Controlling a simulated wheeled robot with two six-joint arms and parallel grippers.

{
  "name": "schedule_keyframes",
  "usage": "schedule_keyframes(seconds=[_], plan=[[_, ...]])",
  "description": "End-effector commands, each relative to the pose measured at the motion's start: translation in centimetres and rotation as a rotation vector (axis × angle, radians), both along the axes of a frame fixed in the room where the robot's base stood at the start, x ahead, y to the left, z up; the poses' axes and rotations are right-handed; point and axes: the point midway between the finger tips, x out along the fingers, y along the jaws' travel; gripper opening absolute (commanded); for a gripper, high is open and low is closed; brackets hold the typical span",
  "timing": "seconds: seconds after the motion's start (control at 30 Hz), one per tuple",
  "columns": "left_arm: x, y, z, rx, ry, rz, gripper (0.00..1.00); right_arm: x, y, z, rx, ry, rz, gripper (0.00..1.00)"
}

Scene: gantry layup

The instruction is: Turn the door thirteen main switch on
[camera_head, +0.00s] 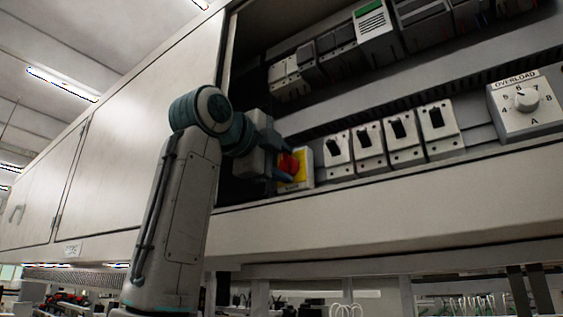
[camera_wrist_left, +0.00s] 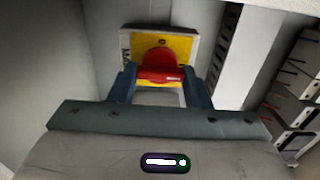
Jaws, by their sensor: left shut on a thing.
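The main switch is a red rotary handle (camera_head: 288,164) on a yellow plate (camera_head: 303,162) with a pale housing, at the left end of the lower row in the open cabinet. In the left wrist view the red handle (camera_wrist_left: 158,66) sits on the yellow plate (camera_wrist_left: 180,47), its grip bar lying across the picture. My left gripper (camera_head: 286,166) is at the switch, its blue fingers on either side of the red handle and shut on it. The fingers also show in the left wrist view (camera_wrist_left: 160,84). Lettering on the plate is partly hidden. My right gripper is not in view.
Several breakers with black toggles (camera_head: 397,130) stand right of the switch. An overload dial (camera_head: 526,100) is at the far right. More modules (camera_head: 375,25) fill the upper row. The cabinet's lower edge (camera_head: 400,190) runs below the switch; a closed door panel (camera_head: 140,100) is at left.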

Motion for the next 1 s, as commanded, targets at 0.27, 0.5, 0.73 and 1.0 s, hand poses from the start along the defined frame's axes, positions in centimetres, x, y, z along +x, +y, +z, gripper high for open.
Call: schedule_keyframes(seconds=[0.27, 0.5, 0.73, 1.0], plan=[[0.1, -0.1, -0.3, 0.004, 0.007, -0.002, 0.65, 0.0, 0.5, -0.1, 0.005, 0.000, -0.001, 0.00], [0.0, 0.0, -0.2, 0.002, 0.004, -0.001, 0.65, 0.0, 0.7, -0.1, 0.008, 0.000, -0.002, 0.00], [-1.7, 1.2, -0.3, 0.000, -0.001, 0.000, 0.65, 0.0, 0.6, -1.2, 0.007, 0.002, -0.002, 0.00], [-6.1, 4.4, -0.4, 0.001, 0.000, 0.001, 0.65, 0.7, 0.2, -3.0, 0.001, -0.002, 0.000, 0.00]])
